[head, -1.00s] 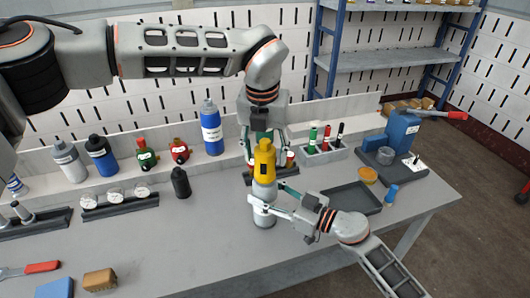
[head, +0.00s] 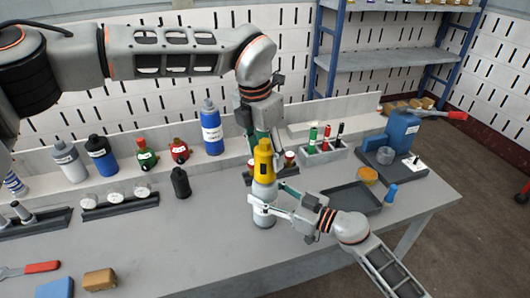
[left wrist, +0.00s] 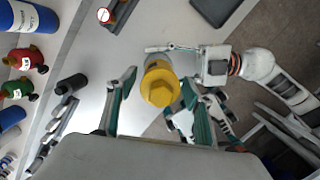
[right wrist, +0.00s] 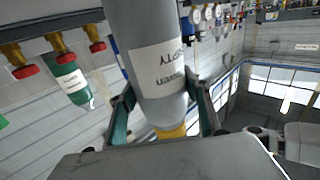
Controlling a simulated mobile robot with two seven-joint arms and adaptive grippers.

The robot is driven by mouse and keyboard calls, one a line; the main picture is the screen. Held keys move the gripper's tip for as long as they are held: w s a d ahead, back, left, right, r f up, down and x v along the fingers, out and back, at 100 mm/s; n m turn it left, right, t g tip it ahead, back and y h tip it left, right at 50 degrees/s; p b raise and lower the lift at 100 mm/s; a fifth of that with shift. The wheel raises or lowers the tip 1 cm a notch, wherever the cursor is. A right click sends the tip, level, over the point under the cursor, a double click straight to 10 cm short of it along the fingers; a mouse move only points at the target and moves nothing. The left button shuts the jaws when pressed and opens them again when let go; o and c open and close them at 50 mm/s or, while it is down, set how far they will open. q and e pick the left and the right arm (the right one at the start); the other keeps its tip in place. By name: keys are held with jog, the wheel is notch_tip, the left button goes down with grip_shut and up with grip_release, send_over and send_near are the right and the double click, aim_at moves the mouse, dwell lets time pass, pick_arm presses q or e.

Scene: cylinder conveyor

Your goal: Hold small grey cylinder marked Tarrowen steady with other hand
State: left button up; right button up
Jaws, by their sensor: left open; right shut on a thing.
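The small grey cylinder (head: 264,189) with a yellow cap (head: 263,158) stands upright above the front part of the workbench. In the right wrist view the grey cylinder (right wrist: 158,75) has a white label, upside down, with part of a name ending "owen" and "EMPTY" readable. My right gripper (head: 266,202) is shut on its body from the right side. My left gripper (head: 262,142) points down from above and is open at the yellow cap. In the left wrist view the yellow cap (left wrist: 160,86) lies between the spread fingers; I cannot tell whether they touch it.
A black tray (head: 352,198) and a blue press-like device (head: 400,130) are to the right. A dark small bottle (head: 181,183) and a blue bottle (head: 212,130) stand left. The bench's front middle is clear.

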pick_arm(q)
jog(key=shift+f, duration=0.1)
dwell(0.3)
jog(key=shift+f, duration=1.15)
jog(key=shift+c, duration=0.2)
jog(key=c, duration=1.2)
jog(key=n, duration=0.4)
jog(key=shift+y, duration=0.3)
jog(key=shift+n+t, duration=0.3)
jog(key=shift+n, duration=0.6)
